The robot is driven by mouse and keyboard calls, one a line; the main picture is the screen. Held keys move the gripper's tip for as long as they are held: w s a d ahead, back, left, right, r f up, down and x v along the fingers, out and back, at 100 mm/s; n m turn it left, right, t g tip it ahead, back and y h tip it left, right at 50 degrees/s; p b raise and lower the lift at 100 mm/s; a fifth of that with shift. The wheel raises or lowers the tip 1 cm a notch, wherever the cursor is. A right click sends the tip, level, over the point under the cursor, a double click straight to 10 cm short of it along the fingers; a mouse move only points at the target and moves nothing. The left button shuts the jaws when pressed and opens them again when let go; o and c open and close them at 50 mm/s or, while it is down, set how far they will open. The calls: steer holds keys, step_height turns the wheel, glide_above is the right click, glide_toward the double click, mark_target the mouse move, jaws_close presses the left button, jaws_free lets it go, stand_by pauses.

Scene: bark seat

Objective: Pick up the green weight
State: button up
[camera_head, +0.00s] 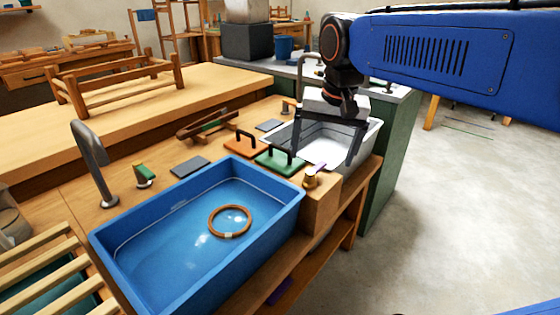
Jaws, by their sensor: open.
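The green weight (279,162) is a flat green plate with a black arched handle on top. It lies on the wooden bench behind the blue basin's far right edge. An orange weight (244,146) with a similar black handle sits just left of it. My gripper (322,158) points down with its two dark fingers spread wide and nothing between them. In the picture it is right of the green weight and overlaps the white sink; its exact height cannot be told. The left finger appears close to the green weight's right side, but no contact can be seen.
The blue basin (112,243) holds water and a brown ring (230,221). A white sink (366,135) lies behind my gripper. A small brass-coloured piece (311,178) stands on the wooden block near the basin's right corner. Grey flat plates (190,167) and a curved tap (90,150) are to the left.

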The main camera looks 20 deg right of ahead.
mark_target(280, 148)
steer(key=w+a+r+m+g, duration=0.1)
steer(key=w+a+r+m, duration=0.25)
steer(key=w, duration=0.55)
steer(key=w+a+r+m+g, duration=0.25)
steer(key=w+r, duration=0.25)
steer(key=w, duration=0.4)
steer(key=shift+t, duration=0.45)
steer(key=f, duration=1.1)
steer(key=d+f, duration=0.1)
steer(key=f, duration=0.5)
steer(key=shift+d+f, duration=0.1)
steer(key=shift+f, duration=0.15)
steer(key=shift+c, duration=0.3)
steer(key=c, duration=1.5)
